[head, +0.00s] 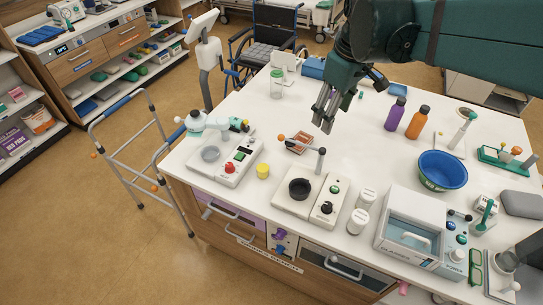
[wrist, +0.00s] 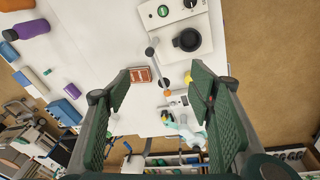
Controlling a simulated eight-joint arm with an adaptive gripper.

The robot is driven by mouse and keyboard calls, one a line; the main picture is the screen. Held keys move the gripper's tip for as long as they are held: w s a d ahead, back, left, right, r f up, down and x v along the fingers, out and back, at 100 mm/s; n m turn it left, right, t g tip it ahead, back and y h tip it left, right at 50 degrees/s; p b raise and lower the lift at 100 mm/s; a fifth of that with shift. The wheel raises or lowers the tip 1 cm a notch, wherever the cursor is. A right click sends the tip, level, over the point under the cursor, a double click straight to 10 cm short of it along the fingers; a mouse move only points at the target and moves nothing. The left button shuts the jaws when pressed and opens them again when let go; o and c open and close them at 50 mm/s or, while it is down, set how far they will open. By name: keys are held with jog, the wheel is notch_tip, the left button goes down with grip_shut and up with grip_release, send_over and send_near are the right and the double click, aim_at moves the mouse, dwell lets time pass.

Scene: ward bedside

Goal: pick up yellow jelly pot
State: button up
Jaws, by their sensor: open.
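The yellow jelly pot (head: 263,171) is a small round pot standing upright on the white table, near its front edge, between two white devices. In the wrist view the yellow pot (wrist: 187,78) shows small, beside the right-hand finger, which may cover part of it. My gripper (head: 324,118) is open and empty, above the table, up and to the right of the pot in the head view. In the wrist view the two fingers of my gripper (wrist: 160,82) stand wide apart with nothing between them but the scene beyond.
A white device with a black bowl (head: 300,188) stands right of the pot, and one with a red knob (head: 230,168) stands left. A small reddish packet (head: 300,142) and a grey-tipped stick (head: 320,160) are close by. The blue bowl (head: 443,170) is farther right. The table's back middle is fairly clear.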

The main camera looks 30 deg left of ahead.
jog(key=a+f+n+p, duration=0.1)
jog(key=a+f+n, duration=0.15)
jog(key=a, duration=0.85)
jog(key=n+g+h+p, duration=0.1)
jog(key=n+g, duration=0.1)
jog(key=n, duration=0.2)
send_over(263, 166)
notch_tip(263, 166, down, 3)
jog(key=f, duration=2)
jog(key=shift+s+d, duration=0.15)
jog(key=shift+s, duration=0.1)
jog(key=shift+f, duration=0.45)
jog(key=shift+f, duration=1.3)
jog(key=shift+f, duration=0.1)
jog(key=shift+w+f, duration=0.1)
jog(key=shift+f, duration=2.4)
